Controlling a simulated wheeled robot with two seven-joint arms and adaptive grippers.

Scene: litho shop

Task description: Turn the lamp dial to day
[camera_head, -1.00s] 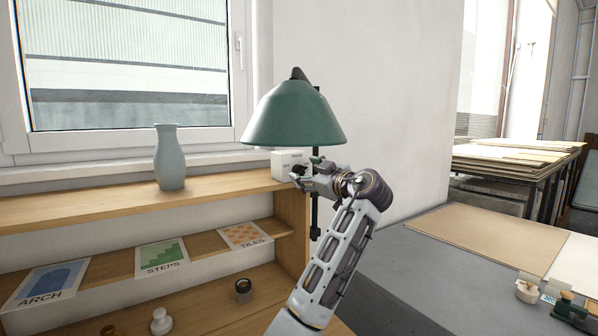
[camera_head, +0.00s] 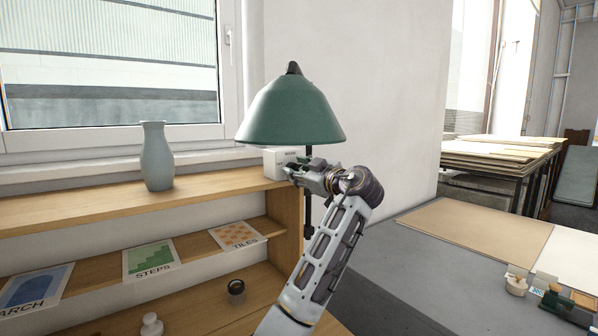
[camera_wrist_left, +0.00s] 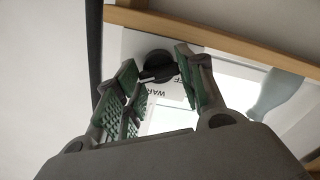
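The green-shaded lamp (camera_head: 290,112) stands at the right end of the wooden shelf. A white control box (camera_head: 275,161) sits below the shade; it also shows in the left wrist view (camera_wrist_left: 136,43). Its round black dial (camera_wrist_left: 158,64) has a raised grip bar, and lettering beginning "WAR" is partly visible beside it. My left gripper (camera_head: 290,174) is at the box, hiding the dial in the head view. In the wrist view its green-padded fingers (camera_wrist_left: 158,72) are apart, one on each side of the dial; I cannot tell whether they touch it. My right gripper is out of view.
A grey-blue vase (camera_head: 157,158) stands on the shelf top (camera_head: 90,205) left of the box. Cards lie on the shelf below, with a dark small jar (camera_head: 236,290) lower down. A grey worktop (camera_head: 400,275) with boards is at right.

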